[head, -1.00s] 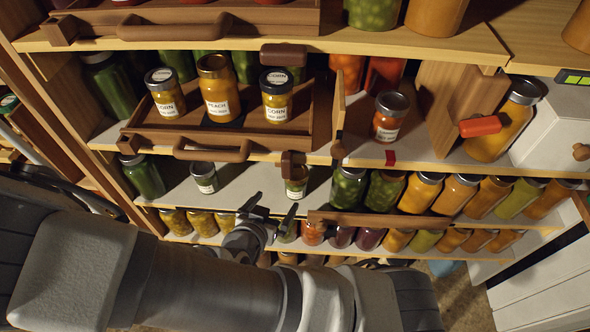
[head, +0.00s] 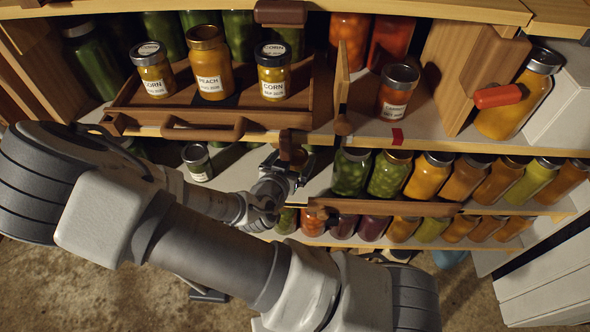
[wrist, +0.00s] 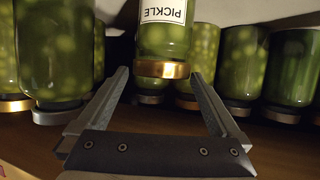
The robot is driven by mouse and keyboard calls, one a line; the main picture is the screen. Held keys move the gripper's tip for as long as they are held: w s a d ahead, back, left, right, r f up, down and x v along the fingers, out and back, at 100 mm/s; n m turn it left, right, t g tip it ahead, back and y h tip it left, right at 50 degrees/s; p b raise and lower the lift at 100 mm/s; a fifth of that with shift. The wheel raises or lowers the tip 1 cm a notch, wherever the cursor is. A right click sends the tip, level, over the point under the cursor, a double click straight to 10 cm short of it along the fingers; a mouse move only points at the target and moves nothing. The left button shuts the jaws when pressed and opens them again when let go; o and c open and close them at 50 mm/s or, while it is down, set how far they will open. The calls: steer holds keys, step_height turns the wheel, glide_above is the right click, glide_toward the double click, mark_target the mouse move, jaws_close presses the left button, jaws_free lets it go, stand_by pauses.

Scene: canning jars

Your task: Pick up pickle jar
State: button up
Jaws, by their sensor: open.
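The pickle jar (wrist: 164,32) shows upside down in the wrist view, with green contents, a gold lid and a white label reading PICKLE. It stands ahead of my gripper (wrist: 160,76), whose two fingers are spread apart. In the picture the jar's lid lies between the fingertips, and I cannot tell how far it is between them in depth. No finger visibly touches it. In the head view my gripper (head: 284,172) is at the middle shelf, below a brown wooden handle. The jar there is mostly hidden behind the gripper and handle.
Other green jars (wrist: 52,45) stand close on both sides and behind. In the head view a silver-lidded jar (head: 197,162) is left of the gripper and a row of jars (head: 351,171) is right. A wooden tray (head: 135,113) with corn and peach jars is above.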

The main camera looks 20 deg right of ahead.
mark_target(298, 151)
steer(key=b+x, duration=0.2)
steer(key=x, duration=0.2)
steer(key=shift+w+f, duration=0.1)
steer(key=shift+f, duration=0.2)
steer(key=shift+w+d+f, duration=0.1)
steer(key=shift+w+d, duration=0.15)
steer(key=shift+w, duration=0.2)
jaws_close()
